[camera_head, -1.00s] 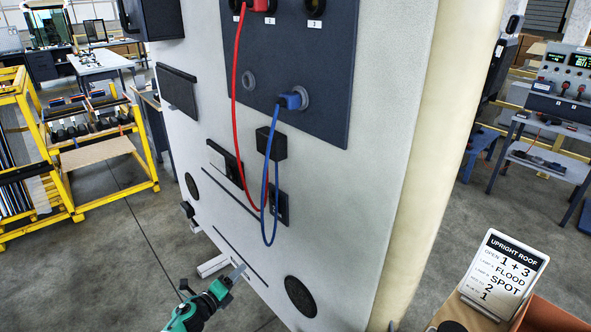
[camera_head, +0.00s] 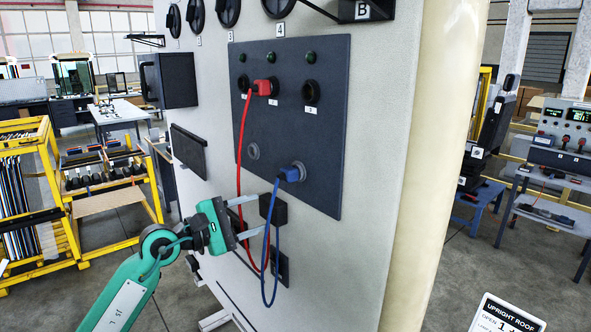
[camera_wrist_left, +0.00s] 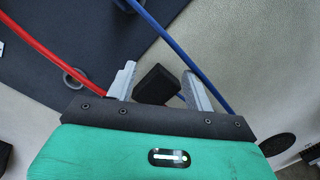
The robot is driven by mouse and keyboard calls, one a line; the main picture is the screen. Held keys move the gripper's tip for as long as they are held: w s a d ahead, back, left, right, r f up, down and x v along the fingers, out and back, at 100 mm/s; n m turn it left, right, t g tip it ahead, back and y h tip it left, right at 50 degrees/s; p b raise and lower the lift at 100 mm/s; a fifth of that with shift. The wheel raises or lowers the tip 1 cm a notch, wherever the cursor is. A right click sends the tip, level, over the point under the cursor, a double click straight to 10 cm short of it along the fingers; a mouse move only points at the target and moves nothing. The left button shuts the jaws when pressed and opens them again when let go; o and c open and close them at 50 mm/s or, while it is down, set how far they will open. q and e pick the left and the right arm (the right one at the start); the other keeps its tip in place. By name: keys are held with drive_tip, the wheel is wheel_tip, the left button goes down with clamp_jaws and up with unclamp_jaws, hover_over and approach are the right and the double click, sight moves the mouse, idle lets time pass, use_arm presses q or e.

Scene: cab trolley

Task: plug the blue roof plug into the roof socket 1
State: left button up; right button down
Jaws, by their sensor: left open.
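The blue roof plug (camera_head: 290,174) sits in a round grey holder at the lower right of the dark panel, its blue cable looping down. Roof socket 1 (camera_head: 244,83) is the left of the row of sockets higher on the panel and looks empty. The red plug (camera_head: 263,87) is in the middle socket. My left gripper (camera_head: 263,214) is open, below and left of the blue plug, its fingers pointing at the wall near a black block (camera_head: 280,211). In the left wrist view, the open fingers (camera_wrist_left: 158,78) have the block beyond them. My right gripper is not in view.
The red cable (camera_head: 238,150) and blue cable (camera_head: 266,255) hang close to my left gripper. A second, empty grey ring (camera_head: 253,152) is on the panel's lower left. A black box (camera_head: 168,80) and a dark ledge (camera_head: 188,150) stick out from the wall at left.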

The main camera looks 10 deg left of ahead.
sight(283, 176)
use_arm(q)
drive_tip(key=s+d+r+m+y, duration=0.1)
drive_tip(key=s+r+m, duration=0.3)
drive_tip(key=r, duration=0.4)
drive_tip(key=shift+s+r+m+t+p, duration=0.35)
drive_tip(key=shift+s+m+t+p, duration=0.05)
drive_tip(key=shift+m, duration=0.4)
drive_tip(key=p+x, duration=0.3)
drive_tip(key=x, duration=0.1)
drive_tip(key=shift+w+r, duration=0.1)
drive_tip(key=shift+r, duration=0.1)
drive_tip(key=x, duration=0.3)
drive_tip(key=shift+d+f, duration=0.15)
drive_tip(key=shift+f, duration=0.15)
drive_tip(key=shift+b+x, duration=0.35)
drive_tip(key=shift+x, duration=0.55)
